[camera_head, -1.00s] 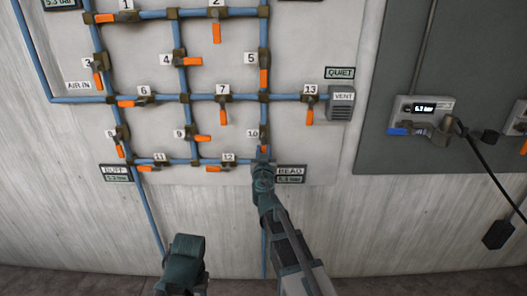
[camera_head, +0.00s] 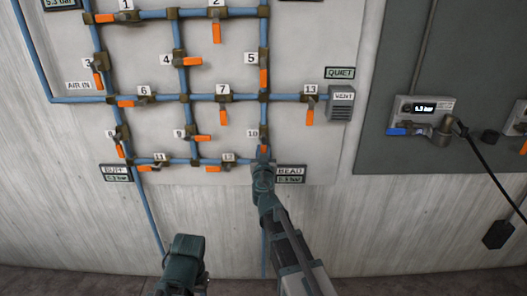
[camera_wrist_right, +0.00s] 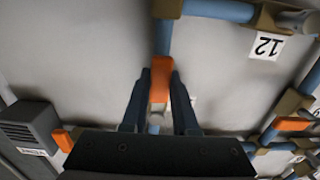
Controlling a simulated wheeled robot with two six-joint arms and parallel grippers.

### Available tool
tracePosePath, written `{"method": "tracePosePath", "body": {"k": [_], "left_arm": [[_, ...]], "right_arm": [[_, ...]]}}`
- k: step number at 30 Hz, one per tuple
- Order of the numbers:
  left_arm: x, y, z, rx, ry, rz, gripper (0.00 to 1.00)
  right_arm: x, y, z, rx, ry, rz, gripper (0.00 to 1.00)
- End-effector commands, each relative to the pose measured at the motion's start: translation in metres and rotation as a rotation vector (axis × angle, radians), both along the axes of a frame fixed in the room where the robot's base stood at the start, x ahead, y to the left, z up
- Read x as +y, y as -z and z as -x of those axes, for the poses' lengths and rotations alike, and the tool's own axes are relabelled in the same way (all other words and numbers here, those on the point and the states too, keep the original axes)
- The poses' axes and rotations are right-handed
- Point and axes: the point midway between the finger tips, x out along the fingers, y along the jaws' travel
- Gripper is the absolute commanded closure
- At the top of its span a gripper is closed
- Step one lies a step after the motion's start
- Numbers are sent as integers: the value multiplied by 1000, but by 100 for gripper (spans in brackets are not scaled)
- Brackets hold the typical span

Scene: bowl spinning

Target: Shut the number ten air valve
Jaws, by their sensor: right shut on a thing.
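The number ten valve sits on the right vertical blue pipe, beside its label 10 (camera_head: 252,133). Its orange handle (camera_head: 264,149) points down, in line with the pipe. My right gripper (camera_head: 264,157) is at this handle, with its arm reaching up from below. In the right wrist view the two dark fingers of my right gripper (camera_wrist_right: 159,100) stand on either side of the orange handle (camera_wrist_right: 160,80) and are shut on it. The valve body is mostly hidden by the gripper in the wrist view. My left arm (camera_head: 184,262) shows at the bottom; its fingertips cannot be made out.
Other orange-handled valves are close by, such as number 12 (camera_head: 214,169) and number 9 (camera_head: 202,138). The BEAD gauge (camera_head: 290,174) is just right of my gripper. The vent box (camera_head: 341,106) is farther right. The wall below the panel is mostly bare.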

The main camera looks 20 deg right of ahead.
Motion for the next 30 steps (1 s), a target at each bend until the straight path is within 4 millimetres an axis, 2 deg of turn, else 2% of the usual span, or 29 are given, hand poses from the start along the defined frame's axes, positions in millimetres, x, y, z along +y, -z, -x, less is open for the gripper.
{"method": "tracePosePath", "body": {"k": [11,30], "left_arm": [[0,-1,0,0,0,0,50],[0,-13,0,0,0,0,50]], "right_arm": [[-5,-1,2,29,0,99,100],[-30,-13,9,191,0,659,100]]}}
